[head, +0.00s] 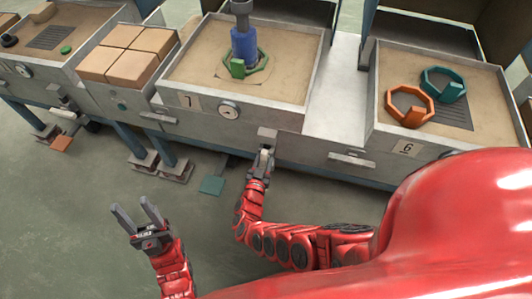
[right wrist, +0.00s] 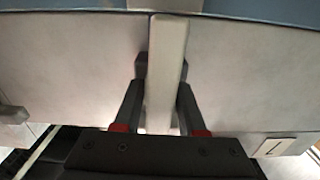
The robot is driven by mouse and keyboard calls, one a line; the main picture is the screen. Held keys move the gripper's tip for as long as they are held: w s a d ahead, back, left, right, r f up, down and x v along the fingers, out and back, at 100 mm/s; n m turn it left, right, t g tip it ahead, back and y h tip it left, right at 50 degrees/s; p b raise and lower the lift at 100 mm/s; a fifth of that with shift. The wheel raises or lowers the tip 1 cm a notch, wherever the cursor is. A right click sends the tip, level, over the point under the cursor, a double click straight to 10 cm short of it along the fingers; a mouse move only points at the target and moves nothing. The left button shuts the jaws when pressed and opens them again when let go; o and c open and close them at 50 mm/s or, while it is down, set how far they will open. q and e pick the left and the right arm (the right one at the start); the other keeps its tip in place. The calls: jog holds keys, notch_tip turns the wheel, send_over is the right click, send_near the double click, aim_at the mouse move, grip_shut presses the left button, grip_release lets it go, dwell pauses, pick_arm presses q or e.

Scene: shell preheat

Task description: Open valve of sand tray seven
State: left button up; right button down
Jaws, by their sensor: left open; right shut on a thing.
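Sand tray seven (head: 176,80) is a grey metal box of sand with a plate marked 7 (head: 188,101) on its front. My right gripper (head: 262,158) is shut on the pale valve handle (right wrist: 166,65), which lies between both fingers in the right wrist view (right wrist: 160,108). The fingers hide part of the handle. I cannot tell how far it is turned. My left gripper (head: 137,214) is open and empty, over the floor at lower left.
A blue cylinder (head: 244,47) and a green ring (head: 262,68) stand in tray seven. Tray six (head: 374,100), at right, holds an orange ring (head: 409,105) and a teal ring (head: 443,84). A green pedal (head: 211,185) sits below.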

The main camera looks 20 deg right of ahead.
jog(key=shift+n, duration=0.3)
dwell(0.4)
jog(key=c, duration=0.6)
grip_release()
jog(key=shift+c, duration=0.2)
jog(key=p+v, duration=0.1)
jog(key=v, duration=1.6)
jog(key=shift+s+p, duration=0.2)
jog(key=shift+p, duration=0.1)
jog(key=shift+a, duration=0.1)
